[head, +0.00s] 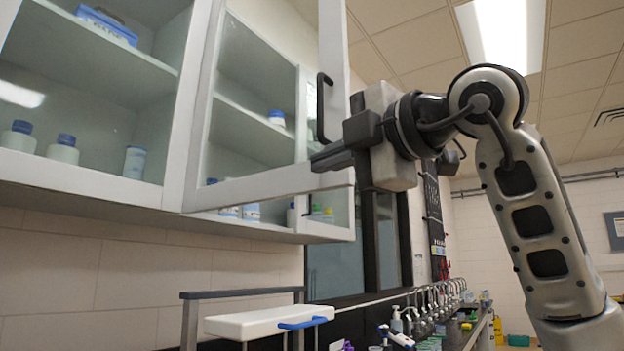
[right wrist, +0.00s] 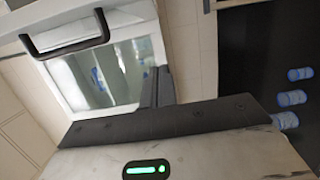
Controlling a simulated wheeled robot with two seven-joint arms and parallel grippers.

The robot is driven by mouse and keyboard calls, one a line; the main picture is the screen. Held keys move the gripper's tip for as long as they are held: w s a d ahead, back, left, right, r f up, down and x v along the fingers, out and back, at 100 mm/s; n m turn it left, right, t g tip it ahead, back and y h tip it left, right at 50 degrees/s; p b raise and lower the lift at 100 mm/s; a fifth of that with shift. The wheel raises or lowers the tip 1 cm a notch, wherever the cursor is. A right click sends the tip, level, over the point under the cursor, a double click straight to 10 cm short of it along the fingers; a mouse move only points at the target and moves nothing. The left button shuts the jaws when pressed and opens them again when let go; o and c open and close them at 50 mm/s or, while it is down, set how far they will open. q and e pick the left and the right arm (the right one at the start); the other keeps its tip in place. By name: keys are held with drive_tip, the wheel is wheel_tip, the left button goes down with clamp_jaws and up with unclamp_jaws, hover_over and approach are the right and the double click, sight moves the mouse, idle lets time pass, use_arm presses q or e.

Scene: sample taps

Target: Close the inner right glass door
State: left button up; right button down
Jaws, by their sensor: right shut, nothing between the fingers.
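The white-framed glass door (head: 262,183) of the wall cabinet stands open in the head view, swung outward. Its black handle (head: 322,108) is on the right-hand upright. The handle also shows at upper left in the right wrist view (right wrist: 65,38). My right gripper (head: 318,160) is shut and empty, just below the handle and beside the door's lower right corner. It overlaps the frame in the picture; I cannot tell whether it touches. The dark fingers also show in the right wrist view (right wrist: 155,88). My left gripper is not in view.
Left cabinet shelves (head: 85,62) hold several bottles and a blue-white box (head: 106,26). Below are a white shelf board with a blue handle (head: 268,322) and a bench with several taps (head: 436,300). My right arm fills the right side; open room lies beyond it.

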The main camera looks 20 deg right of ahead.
use_arm(q)
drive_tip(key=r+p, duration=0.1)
drive_tip(key=p, duration=0.1)
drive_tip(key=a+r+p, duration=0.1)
drive_tip(key=p, duration=0.2)
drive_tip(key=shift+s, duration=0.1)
use_arm(e)
drive_tip(key=w+d+r+m+h, duration=0.1)
drive_tip(key=w, duration=0.9)
drive_tip(key=shift+w+r+t, duration=0.3)
drive_tip(key=shift+w+t, duration=0.05)
drive_tip(key=shift+t, duration=0.05)
drive_tip(key=shift+d, duration=0.1)
